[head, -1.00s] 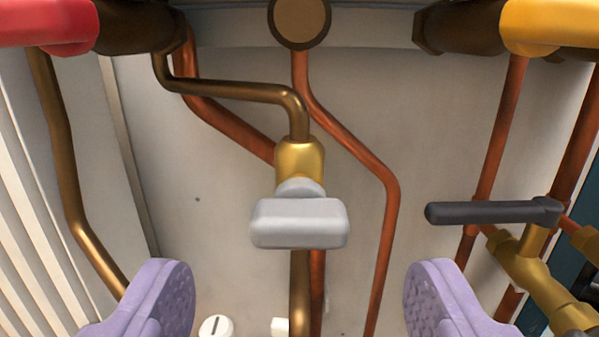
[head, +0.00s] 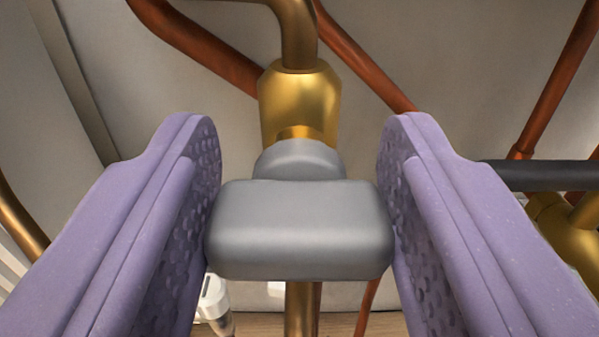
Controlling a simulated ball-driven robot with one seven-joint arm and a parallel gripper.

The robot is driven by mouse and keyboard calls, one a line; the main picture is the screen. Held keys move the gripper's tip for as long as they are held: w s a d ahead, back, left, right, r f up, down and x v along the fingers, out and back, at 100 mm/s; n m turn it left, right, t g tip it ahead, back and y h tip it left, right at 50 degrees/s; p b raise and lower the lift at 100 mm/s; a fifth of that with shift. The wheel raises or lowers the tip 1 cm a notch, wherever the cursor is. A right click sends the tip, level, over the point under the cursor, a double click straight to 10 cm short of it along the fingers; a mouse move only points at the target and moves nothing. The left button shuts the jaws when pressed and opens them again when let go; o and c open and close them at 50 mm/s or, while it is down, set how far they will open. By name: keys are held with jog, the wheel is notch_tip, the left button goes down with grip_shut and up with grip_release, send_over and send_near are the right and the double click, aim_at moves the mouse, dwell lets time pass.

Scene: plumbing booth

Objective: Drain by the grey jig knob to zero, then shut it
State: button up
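The grey jig knob (head: 299,230) is a rounded block in the middle of the head view, its long side lying across the picture. It sits on a brass valve body (head: 299,103) on a vertical brass pipe. My gripper (head: 299,160) has two lavender, dimpled fingers, one at each end of the knob. Both pads appear to touch the knob's ends, and the gripper looks shut on it. No gauge or reading shows in this view.
A black lever handle (head: 540,175) on a brass valve (head: 565,235) stands close to the right finger. Copper pipes (head: 195,45) run over the pale back panel (head: 440,60). A white fitting (head: 213,298) shows low behind the left finger.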

jog(key=shift+n, duration=0.4)
jog(key=n, duration=0.3)
jog(key=shift+a+f+n, duration=0.1)
jog(key=shift+a+n, duration=0.05)
jog(key=shift+n, duration=0.25)
jog(key=n, duration=0.4)
jog(key=shift+a+f, duration=0.15)
jog(key=n, duration=0.5)
jog(key=shift+f, duration=0.1)
jog(key=n, duration=0.4)
jog(key=shift+s+f, duration=0.1)
jog(key=shift+f, duration=0.05)
jog(key=shift+n, duration=0.3)
jog(key=o, duration=1)
jog(key=shift+c, duration=0.2)
